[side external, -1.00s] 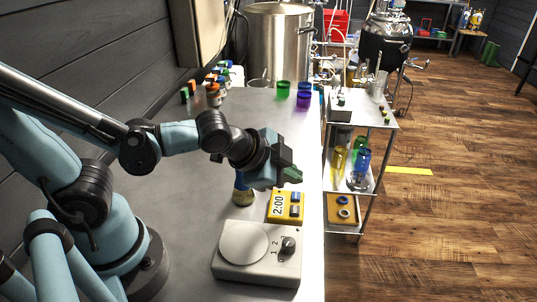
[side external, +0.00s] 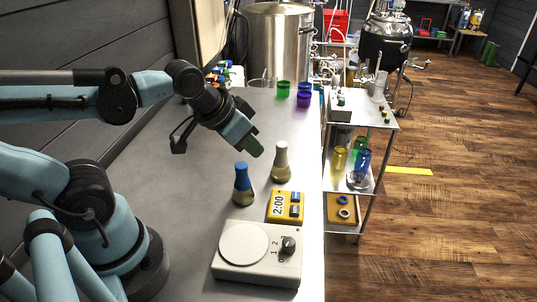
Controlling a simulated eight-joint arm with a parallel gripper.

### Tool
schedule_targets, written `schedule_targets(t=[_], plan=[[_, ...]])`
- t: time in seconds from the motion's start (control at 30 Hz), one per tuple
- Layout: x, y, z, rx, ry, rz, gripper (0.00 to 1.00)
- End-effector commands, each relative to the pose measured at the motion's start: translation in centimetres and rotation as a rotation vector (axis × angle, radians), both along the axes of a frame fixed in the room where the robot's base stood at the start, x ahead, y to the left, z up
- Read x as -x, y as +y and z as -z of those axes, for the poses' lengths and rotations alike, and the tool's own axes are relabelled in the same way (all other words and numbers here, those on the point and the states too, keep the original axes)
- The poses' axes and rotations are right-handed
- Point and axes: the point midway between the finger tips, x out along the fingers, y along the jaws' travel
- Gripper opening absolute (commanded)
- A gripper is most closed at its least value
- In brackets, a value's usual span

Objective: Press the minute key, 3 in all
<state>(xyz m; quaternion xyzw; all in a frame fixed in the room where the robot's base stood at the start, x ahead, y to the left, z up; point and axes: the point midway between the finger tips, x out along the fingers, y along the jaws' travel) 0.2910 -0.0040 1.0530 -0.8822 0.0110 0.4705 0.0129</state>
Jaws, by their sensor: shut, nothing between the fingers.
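The yellow timer (side external: 285,207) lies on the grey bench. Its display (side external: 278,205) reads 2:00, and two blue keys (side external: 295,204) sit one above the other to the right of the display. Any labels on the keys are too small to read, so I cannot tell which is the minute key. My gripper (side external: 256,149) is shut and empty. It is above the bench, behind and to the left of the timer, apart from it and tilted down to the right.
A blue flask (side external: 242,186) and a cream-topped flask (side external: 281,164) stand behind the timer, close below my gripper. A white dial stirrer (side external: 258,268) sits in front. Green and purple cups (side external: 303,99) stand farther back. The bench's right edge is near the timer.

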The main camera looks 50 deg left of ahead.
Motion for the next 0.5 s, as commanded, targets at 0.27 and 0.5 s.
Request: schedule_targets(t=[0.27, 0.5], plan=[[-1.7, -2.7, -1.8, -0.086, 0.184, 0.225, 0.0], [-3.2, -5.6, -2.9, -0.163, 0.37, 0.467, 0.0]])
